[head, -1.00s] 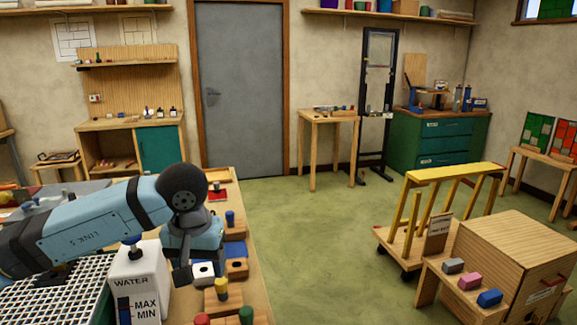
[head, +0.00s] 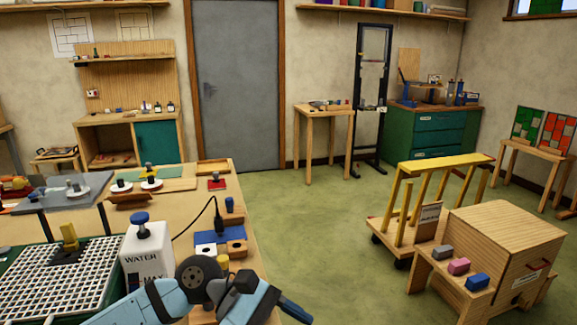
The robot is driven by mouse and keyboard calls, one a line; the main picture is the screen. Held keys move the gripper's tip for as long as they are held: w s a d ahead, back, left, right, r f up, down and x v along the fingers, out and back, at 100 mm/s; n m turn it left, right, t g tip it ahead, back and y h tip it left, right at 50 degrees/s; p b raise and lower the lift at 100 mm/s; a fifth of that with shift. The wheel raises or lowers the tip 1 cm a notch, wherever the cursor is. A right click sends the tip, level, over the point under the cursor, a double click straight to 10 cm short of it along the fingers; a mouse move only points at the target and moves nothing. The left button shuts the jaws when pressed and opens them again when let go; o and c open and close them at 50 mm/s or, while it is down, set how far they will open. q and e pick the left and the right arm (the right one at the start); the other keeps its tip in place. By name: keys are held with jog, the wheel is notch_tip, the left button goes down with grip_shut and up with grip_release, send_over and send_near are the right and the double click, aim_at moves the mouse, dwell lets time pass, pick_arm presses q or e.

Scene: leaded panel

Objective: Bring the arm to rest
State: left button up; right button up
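My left arm comes in at the bottom edge in the head view, its light blue links bent at a dark round joint. Its outer end with the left gripper (head: 262,300) is low in the picture, in front of the near right corner of the workbench (head: 150,215). A dark blue bar sticks out there to the lower right; I cannot tell whether it is a gripper part or a held thing. The fingertips cannot be made out. My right arm and gripper are not in view.
The arm partly hides a white water bottle (head: 148,250) with a blue cap. Behind the arm stand a blue block (head: 207,238) and a black corded tool (head: 219,215). A white grid (head: 60,275) lies at left. Open green floor (head: 320,225) separates the bench from a wooden box (head: 505,245).

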pick_arm(q)
jog(key=w+a+f+m+t+y, duration=0.15)
jog(key=a+f+m+t, duration=0.45)
jog(key=m+t, duration=0.6)
jog(key=w+a+f+m+t+y, duration=0.15)
jog(key=a+f+m+t, duration=0.25)
jog(key=f+m+t, duration=0.55)
jog(key=s+a+f+n+g+y, duration=0.35)
jog(key=s+f+n, duration=0.3)
jog(key=f, duration=0.25)
jog(key=s+a+f+n+g+y, duration=0.3)
jog(key=s+a+f+n, duration=0.2)
jog(key=s+f, duration=0.35)
notch_tip(320, 180, up, 13)
jog(key=a+m+t+p, duration=0.1)
jog(key=p, duration=1.4)
jog(key=shift+w+r, duration=0.15)
jog(key=shift+w, duration=0.3)
jog(key=shift+a, duration=0.1)
jog(key=shift+c, duration=1.8)
jog(key=shift+a, duration=0.1)
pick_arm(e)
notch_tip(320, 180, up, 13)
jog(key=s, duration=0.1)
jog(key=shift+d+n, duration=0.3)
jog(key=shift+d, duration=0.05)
